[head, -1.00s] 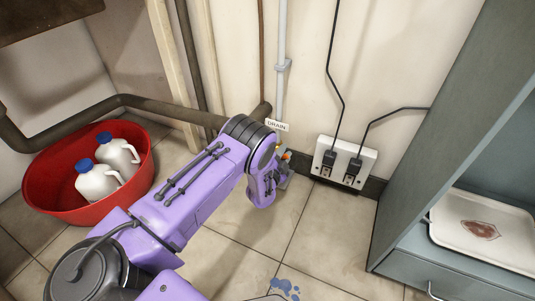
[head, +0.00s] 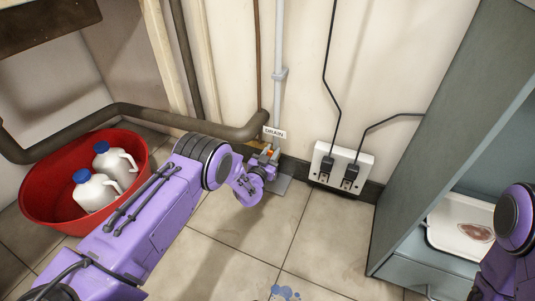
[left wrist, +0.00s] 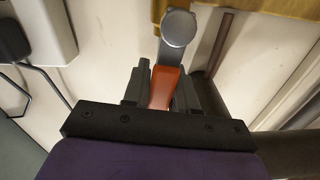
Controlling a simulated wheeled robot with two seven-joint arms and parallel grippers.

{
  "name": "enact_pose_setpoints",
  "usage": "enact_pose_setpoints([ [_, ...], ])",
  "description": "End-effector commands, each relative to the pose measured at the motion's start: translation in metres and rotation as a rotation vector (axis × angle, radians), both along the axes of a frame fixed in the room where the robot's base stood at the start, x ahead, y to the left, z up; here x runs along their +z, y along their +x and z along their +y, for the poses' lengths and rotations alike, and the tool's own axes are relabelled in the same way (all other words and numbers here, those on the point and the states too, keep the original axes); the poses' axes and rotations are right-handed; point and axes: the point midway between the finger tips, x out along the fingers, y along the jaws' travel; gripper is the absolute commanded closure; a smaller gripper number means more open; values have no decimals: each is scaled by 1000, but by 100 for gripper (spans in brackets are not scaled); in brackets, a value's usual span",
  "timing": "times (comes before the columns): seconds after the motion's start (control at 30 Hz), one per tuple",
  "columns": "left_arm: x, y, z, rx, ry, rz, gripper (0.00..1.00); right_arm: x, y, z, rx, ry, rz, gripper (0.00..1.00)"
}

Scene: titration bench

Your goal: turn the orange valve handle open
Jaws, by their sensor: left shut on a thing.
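The orange valve handle (left wrist: 164,88) sits between the two dark fingers of my left gripper (left wrist: 160,92) in the left wrist view. The gripper is shut on it. A round grey metal end (left wrist: 179,28) shows beyond the handle. In the head view my left gripper (head: 265,163) is at the valve low on the wall. Only a small bit of the orange handle (head: 270,153) shows there, and most of the valve is hidden. My right arm shows at the right edge, with its gripper out of the picture.
A "DRAIN" label (head: 275,132) is just above the valve, on the light vertical pipe (head: 280,70). A dark pipe (head: 190,123) runs left. A red tub (head: 40,203) holds two white jugs. A socket box (head: 341,167) and a grey cabinet (head: 440,110) stand right.

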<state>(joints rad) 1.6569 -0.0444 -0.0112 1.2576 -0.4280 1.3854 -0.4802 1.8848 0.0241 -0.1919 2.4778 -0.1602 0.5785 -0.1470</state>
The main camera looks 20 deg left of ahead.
Motion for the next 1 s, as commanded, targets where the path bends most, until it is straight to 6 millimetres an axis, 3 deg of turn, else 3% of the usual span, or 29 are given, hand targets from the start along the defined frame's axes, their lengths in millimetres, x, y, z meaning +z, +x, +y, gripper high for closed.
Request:
enact_pose_setpoints([
  [0.3, 0, 2, 0, -9, -112, 10, 100, 2, -2, 1, -1, 4, 9, 57],
  [0.83, 0, 2, 1, -9, -132, 12, 100, 2, -2, 1, -1, 5, 11, 57],
  [0.87, 0, 2, 1, -8, -132, 12, 67, 2, -2, 1, -1, 5, 11, 57],
  [0.9, 0, 2, 1, -8, -132, 12, 54, 2, -2, 1, -1, 5, 11, 57],
  [1.0, 0, 2, 1, -9, -132, 11, 52, 2, -2, 1, -1, 5, 11, 57],
])
